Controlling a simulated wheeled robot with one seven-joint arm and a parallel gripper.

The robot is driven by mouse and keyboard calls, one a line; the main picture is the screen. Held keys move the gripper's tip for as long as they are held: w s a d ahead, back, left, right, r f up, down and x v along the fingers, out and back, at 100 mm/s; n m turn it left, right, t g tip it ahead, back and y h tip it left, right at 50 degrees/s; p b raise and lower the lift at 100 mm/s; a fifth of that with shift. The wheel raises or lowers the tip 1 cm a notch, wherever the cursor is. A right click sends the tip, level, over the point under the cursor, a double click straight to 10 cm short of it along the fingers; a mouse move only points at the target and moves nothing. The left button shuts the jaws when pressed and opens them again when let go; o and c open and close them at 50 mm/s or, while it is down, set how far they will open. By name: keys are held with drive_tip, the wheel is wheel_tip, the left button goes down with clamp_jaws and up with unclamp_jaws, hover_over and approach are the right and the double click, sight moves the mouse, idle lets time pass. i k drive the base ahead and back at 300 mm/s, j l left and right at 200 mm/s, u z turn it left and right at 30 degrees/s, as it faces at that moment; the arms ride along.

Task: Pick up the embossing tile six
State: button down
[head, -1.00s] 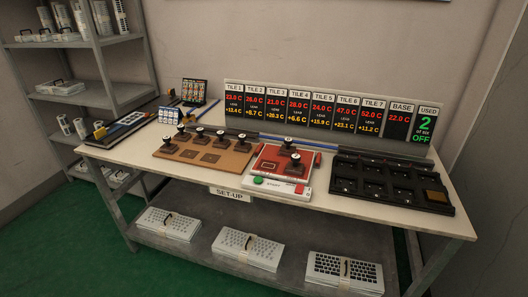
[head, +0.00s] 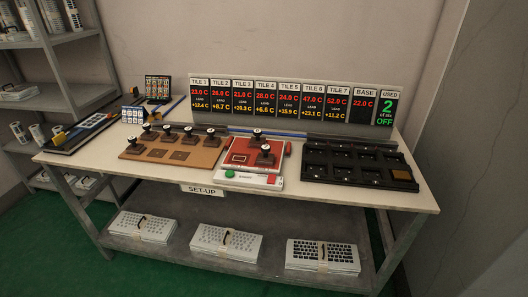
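Several dark embossing tiles with black-and-white knobs stand in a row along the back of a brown wooden board (head: 150,160), among them one at its right end (head: 211,141). Two more tiles stand on a red unit (head: 284,160): one at the back (head: 257,140) and one nearer the front (head: 265,158). Any numbers on the knobs are too small to read, so I cannot tell which tile is six. The display panel's Tile 6 column (head: 313,100) reads 47.0 C. My gripper is not in view.
A black tray with compartments (head: 350,183) is at the table's right, a gold-brown block (head: 401,174) in its corner. A white panel with a green button (head: 232,174) fronts the red unit. The table's right end (head: 420,200) is bare.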

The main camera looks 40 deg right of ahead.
sight(256, 141)
drive_tip(key=i+j, duration=0.4)
drive_tip(key=i, duration=0.15)
drive_tip(key=i+j, duration=0.4)
drive_tip(key=i, duration=0.15)
drive_tip(key=i+j, duration=0.4)
drive_tip(key=i, duration=0.15)
drive_tip(key=i+j, duration=0.4)
drive_tip(key=i, duration=0.15)
drive_tip(key=i+j+z, duration=0.15)
drive_tip(key=z, duration=0.3)
drive_tip(key=i+j+z, duration=0.2)
drive_tip(key=z, duration=0.2)
drive_tip(key=i+j+z, duration=0.1)
drive_tip(key=j+z, duration=0.15)
drive_tip(key=z, duration=0.2)
